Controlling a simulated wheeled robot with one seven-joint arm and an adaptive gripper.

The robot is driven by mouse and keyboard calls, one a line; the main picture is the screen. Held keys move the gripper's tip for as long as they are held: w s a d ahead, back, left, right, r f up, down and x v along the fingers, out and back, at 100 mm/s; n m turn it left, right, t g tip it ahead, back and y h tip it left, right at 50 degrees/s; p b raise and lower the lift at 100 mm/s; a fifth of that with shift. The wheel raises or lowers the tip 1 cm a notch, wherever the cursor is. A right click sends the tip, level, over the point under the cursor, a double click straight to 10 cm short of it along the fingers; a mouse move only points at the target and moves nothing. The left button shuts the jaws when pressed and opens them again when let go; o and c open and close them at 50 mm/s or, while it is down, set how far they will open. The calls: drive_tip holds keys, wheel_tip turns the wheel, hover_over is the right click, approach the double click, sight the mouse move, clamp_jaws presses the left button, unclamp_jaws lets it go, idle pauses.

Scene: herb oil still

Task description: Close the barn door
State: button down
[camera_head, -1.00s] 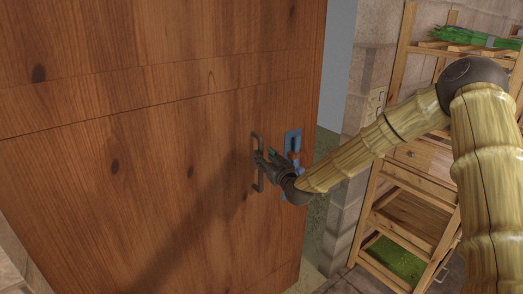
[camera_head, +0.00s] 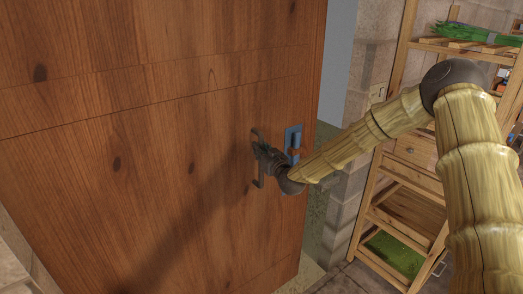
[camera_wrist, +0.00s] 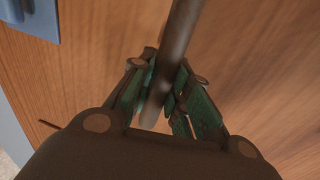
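The barn door (camera_head: 150,130) is a large wooden panel filling the left and middle of the head view. It stands partly open, with a gap along its right edge. Its dark bar handle (camera_head: 258,182) is upright near that edge, with a blue latch plate (camera_head: 293,138) beside it. My gripper (camera_head: 258,150) is at the handle. In the wrist view the handle bar (camera_wrist: 178,40) passes between the green-padded fingers of my gripper (camera_wrist: 163,92). The fingers are drawn in close around the bar, and the blue plate shows at top left.
A stone door post (camera_head: 350,185) stands right of the gap. Further right is a wooden shelf rack (camera_head: 395,215) with green herbs (camera_head: 478,33) on top and a green-filled tray (camera_head: 398,252) low down. My arm reaches across in front of the rack.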

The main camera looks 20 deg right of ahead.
drive_tip(key=b, duration=1.1)
approach(300, 128)
drive_tip(key=w, duration=0.1)
drive_tip(key=w+a, duration=0.1)
drive_tip(key=w, duration=0.2)
drive_tip(key=shift+w+a, duration=0.3)
drive_tip(key=shift+d+r, duration=0.1)
drive_tip(key=shift+r, duration=0.1)
drive_tip(key=shift+d, duration=0.1)
drive_tip(key=c, duration=1.6)
unclamp_jaws()
drive_tip(key=shift+o, duration=1.4)
drive_tip(key=shift+w+d+f, duration=0.1)
drive_tip(key=shift+d+f, duration=0.05)
drive_tip(key=shift+d, duration=0.05)
drive_tip(key=shift+a, duration=0.15)
